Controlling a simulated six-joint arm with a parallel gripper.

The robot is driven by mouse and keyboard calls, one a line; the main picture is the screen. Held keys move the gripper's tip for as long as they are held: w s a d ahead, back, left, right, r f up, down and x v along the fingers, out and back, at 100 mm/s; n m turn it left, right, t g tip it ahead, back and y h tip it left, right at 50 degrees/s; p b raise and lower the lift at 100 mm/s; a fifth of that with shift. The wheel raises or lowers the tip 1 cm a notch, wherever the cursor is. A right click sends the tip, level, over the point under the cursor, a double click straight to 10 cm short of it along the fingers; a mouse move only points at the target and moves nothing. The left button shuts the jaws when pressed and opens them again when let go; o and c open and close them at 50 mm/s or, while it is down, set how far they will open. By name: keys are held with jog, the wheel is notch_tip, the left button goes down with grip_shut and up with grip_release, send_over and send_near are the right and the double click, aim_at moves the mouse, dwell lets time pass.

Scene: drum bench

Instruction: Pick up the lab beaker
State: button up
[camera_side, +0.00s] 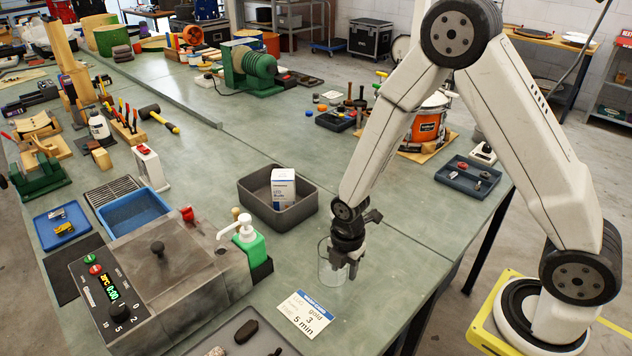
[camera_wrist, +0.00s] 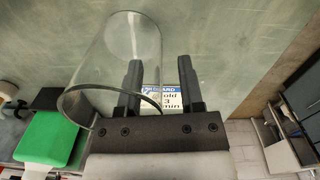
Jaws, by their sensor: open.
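The lab beaker is a clear glass cylinder (camera_side: 325,272) standing upright on the green bench, left of centre in the wrist view (camera_wrist: 98,62). My gripper (camera_side: 346,268) points down at the beaker's right side in the side view and overlaps it. In the wrist view my gripper (camera_wrist: 160,82) has its two dark fingers apart. The beaker's right wall shows between them, and the left finger overlaps the glass. I cannot tell whether that finger is inside the beaker or whether either finger touches it.
A printed card (camera_side: 305,314) lies in front of the beaker. A green pump bottle (camera_side: 247,243) and a grey heated bath (camera_side: 150,285) stand to the left. A dark grey bin (camera_side: 292,218) with a white box (camera_side: 283,188) is behind. The bench edge is close on the right.

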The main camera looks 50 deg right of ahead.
dwell(0.3)
grip_shut()
jog(key=shift+r, duration=0.1)
jog(key=shift+r, duration=4.9)
